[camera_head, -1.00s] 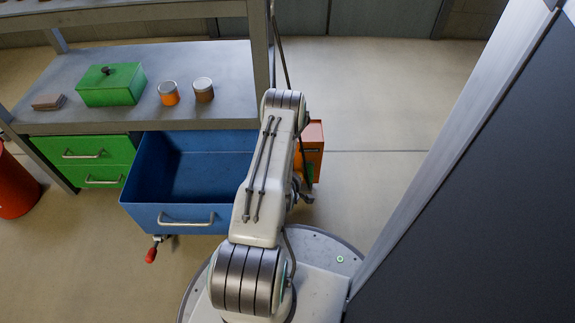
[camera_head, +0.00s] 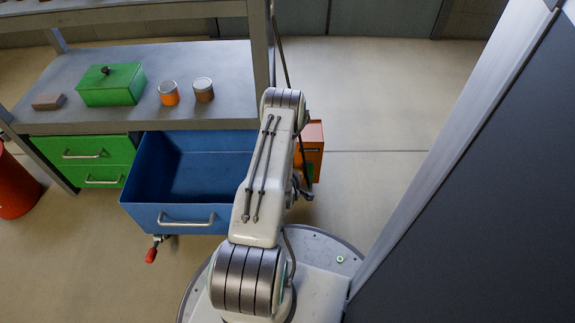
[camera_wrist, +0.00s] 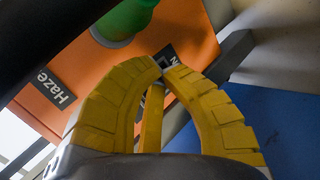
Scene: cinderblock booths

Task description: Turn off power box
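The orange power box (camera_head: 314,148) stands right of my arm in the head view, partly hidden by it. In the wrist view, the orange box face (camera_wrist: 185,32) carries a green rounded part (camera_wrist: 122,18) and a dark label reading "Haze" (camera_wrist: 50,92). A second label is partly hidden behind a fingertip. My gripper (camera_wrist: 161,68) has two yellow fingers whose tips come together in front of the box face. A grey bar (camera_wrist: 236,50) runs diagonally behind the right finger; I cannot tell whether the finger touches it. No object is clearly held.
An open blue drawer (camera_head: 185,218) juts out left of my arm. A grey bench (camera_head: 222,75) above it holds a green box (camera_head: 110,88), two small jars and a brown block. A dark panel (camera_head: 490,210) stands close on the right. Floor behind the box is clear.

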